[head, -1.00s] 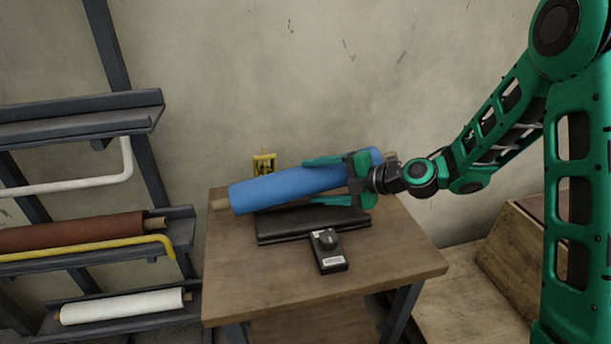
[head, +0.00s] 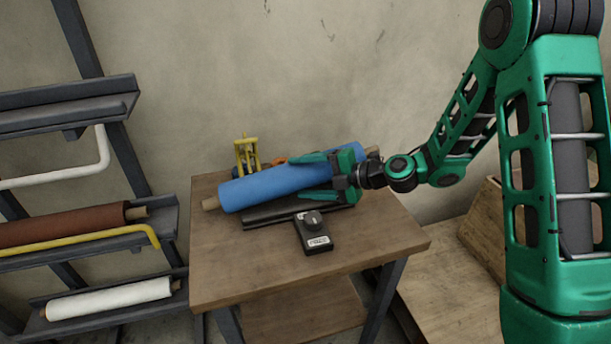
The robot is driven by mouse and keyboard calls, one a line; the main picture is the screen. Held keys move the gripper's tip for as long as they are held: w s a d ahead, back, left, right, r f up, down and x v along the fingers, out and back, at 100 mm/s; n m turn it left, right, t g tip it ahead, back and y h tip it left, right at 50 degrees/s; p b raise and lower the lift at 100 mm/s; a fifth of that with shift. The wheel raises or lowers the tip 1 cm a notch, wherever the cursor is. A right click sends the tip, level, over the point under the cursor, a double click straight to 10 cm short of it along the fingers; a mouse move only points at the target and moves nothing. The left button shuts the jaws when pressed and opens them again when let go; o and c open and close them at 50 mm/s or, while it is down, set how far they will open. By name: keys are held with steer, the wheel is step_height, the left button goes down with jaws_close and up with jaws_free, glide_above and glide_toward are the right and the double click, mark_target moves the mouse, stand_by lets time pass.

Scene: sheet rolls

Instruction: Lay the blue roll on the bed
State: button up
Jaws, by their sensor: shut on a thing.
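The blue roll (head: 262,188) with a brown core shows in the head view above the wooden table. It tilts slightly, its right end higher in the picture. My gripper (head: 318,176) is shut on it near its right end, one green finger above and one below. The dark bed (head: 272,219), a long flat black piece, lies on the table under and just in front of the roll. I cannot tell whether the roll touches the bed. The bed's far side is hidden by the roll.
A black box with a knob (head: 314,233) sits at the bed's front on the table (head: 225,262). A yellow item (head: 246,152) stands behind the roll. A rack (head: 100,248) at left holds a brown roll (head: 62,226) and a white roll (head: 108,298). The table's front is clear.

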steer(key=shift+r, duration=0.15)
steer(key=o, duration=2.1)
steer(key=v, duration=1.2)
steer(key=shift+d, duration=0.1)
